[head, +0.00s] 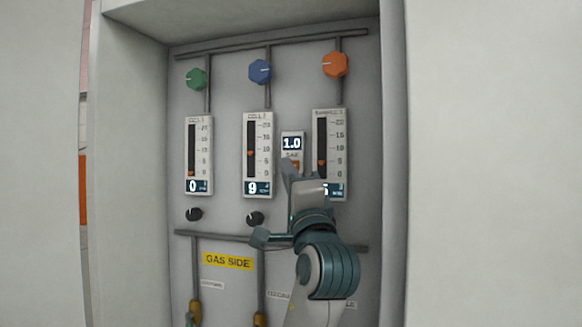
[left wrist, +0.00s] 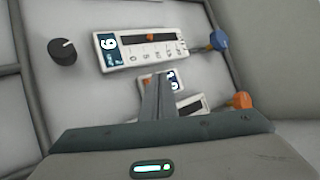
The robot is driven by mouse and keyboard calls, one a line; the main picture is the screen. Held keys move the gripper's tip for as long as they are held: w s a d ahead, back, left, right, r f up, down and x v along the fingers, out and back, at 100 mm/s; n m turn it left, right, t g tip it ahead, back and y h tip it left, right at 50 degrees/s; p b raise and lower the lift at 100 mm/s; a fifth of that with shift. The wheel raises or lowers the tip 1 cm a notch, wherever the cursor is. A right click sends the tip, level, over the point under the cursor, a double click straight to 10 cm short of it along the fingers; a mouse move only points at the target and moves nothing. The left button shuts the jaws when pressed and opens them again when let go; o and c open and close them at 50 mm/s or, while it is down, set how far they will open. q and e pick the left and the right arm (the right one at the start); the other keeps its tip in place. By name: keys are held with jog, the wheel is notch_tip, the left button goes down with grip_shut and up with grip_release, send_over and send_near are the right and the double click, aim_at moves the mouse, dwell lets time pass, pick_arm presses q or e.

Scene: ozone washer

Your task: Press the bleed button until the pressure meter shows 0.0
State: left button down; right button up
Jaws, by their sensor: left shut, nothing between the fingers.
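The pressure meter (head: 291,144) is a small white unit with a dark display reading 1.0, between the middle and right flow gauges in the head view. It also shows in the left wrist view (left wrist: 173,82), partly covered by my fingers. The bleed button is hidden; I cannot make it out behind my gripper. My left gripper (head: 288,168) is shut and empty, its fingertips at the lower part of the meter unit. In the left wrist view the shut fingers (left wrist: 160,82) point at the unit. Whether they touch it, I cannot tell. My right gripper is not in view.
The left gauge (head: 199,150) reads 0 and the middle gauge (head: 258,150) reads 9. The right gauge (head: 329,125) is partly covered by my gripper. Green (head: 196,79), blue (head: 260,71) and orange (head: 335,64) knobs sit above. Cabinet walls (head: 393,160) flank the recessed panel.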

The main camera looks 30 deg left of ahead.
pick_arm(q)
jog(key=shift+w+a, duration=0.2)
jog(key=shift+w, duration=0.55)
dwell(2.0)
jog(key=shift+s, duration=0.1)
dwell(0.3)
jog(key=shift+s+d, duration=0.2)
jog(key=shift+s, duration=0.45)
jog(key=s, duration=0.2)
jog(key=s+d+p, duration=0.1)
jog(key=s, duration=0.2)
jog(key=shift+d, duration=0.1)
dwell(0.4)
jog(key=shift+w+f, duration=0.1)
dwell(0.8)
